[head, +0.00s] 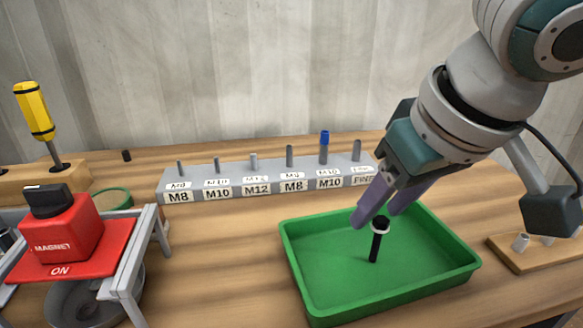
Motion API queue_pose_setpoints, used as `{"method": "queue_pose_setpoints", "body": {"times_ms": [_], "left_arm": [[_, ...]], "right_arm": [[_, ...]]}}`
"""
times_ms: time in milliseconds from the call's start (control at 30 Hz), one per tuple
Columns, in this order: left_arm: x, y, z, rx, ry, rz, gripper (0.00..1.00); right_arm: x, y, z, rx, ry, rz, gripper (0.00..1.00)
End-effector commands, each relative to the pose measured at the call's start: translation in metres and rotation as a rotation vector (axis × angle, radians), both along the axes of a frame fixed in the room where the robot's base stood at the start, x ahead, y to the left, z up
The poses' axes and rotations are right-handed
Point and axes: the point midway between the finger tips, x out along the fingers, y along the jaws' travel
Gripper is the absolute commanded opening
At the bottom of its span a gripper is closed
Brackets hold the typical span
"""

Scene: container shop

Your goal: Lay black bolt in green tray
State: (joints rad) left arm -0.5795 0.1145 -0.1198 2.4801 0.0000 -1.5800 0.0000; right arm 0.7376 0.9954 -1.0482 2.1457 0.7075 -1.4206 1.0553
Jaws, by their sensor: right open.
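The black bolt (375,247) is inside the outline of the green tray (300,285), close to upright with its head up and a pale ring at the head. I cannot tell whether its lower end touches the tray floor. My right gripper (377,216) is open, its two purple fingers pointing down just above and around the bolt's head. I cannot tell whether a finger touches the head. My left gripper is not in view.
A grey labelled rack (225,190) with several pegs, one blue-topped, stands behind the tray. A red magnet box (68,232) on a grey frame is at left, near a yellow screwdriver (35,112). A wooden board (530,255) lies right of the tray.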

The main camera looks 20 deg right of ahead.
Motion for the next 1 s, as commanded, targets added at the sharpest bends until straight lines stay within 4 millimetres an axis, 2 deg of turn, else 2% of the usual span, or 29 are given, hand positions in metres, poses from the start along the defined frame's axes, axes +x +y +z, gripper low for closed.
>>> {"method": "queue_pose_setpoints", "body": {"times_ms": [167, 267, 500, 700, 867, 1000], "left_arm": [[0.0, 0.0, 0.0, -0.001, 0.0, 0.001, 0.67], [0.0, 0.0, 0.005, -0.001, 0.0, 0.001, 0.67], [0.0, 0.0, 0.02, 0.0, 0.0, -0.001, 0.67], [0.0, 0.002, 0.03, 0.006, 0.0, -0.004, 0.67], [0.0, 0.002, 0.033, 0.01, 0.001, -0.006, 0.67], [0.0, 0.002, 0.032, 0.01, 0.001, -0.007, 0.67]], "right_arm": [[0.0, 0.0, 0.004, 0.0, -0.002, 0.001, 0.5], [-0.004, 0.0, 0.016, 0.001, -0.003, 0.001, 0.5], [-0.027, 0.002, 0.065, 0.0, -0.005, 0.002, 0.5], [-0.043, 0.004, 0.099, 0.002, -0.003, 0.001, 0.5], [-0.05, 0.006, 0.11, 0.003, -0.001, 0.006, 0.5], [-0.053, 0.029, 0.098, 0.031, -0.004, 0.102, 0.5]]}}
